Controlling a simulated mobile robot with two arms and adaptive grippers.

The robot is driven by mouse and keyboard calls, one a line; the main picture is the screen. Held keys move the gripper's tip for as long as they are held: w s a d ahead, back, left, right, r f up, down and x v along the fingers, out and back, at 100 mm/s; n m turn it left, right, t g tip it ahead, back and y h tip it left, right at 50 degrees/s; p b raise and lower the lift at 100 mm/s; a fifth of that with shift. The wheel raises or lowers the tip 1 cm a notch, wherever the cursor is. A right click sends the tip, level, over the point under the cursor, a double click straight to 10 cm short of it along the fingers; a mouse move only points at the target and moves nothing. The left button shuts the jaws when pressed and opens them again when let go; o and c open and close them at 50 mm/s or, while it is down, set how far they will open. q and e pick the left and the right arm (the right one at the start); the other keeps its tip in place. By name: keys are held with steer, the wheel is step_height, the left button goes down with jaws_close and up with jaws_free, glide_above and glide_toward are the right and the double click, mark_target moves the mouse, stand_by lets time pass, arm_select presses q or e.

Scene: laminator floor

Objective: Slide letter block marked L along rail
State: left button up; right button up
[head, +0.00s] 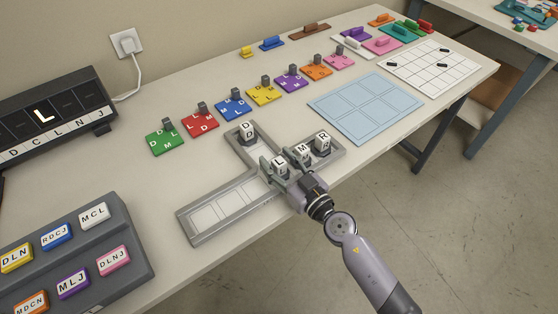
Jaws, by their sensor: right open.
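The white letter block marked L (279,165) stands on the grey branching rail (204,238), near where its branches meet. My right gripper (287,172) is open at the L block, with its jaws close around or beside it; contact cannot be made out. The block marked D (248,132) stands in the back branch. The blocks marked M (302,153) and R (322,141) stand in the right branch, just beyond the gripper. The front-left branch has empty marked cells. My left gripper is not in view.
A black display (60,115) at the left shows a lit L. A grey panel (130,235) holds coloured letter keys. Coloured letter plates (232,107) line up behind the rail. A light blue grid mat (365,108) and white grid board (434,65) lie right.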

steer(key=shift+c, duration=0.2)
jaws_close()
stand_by(0.3)
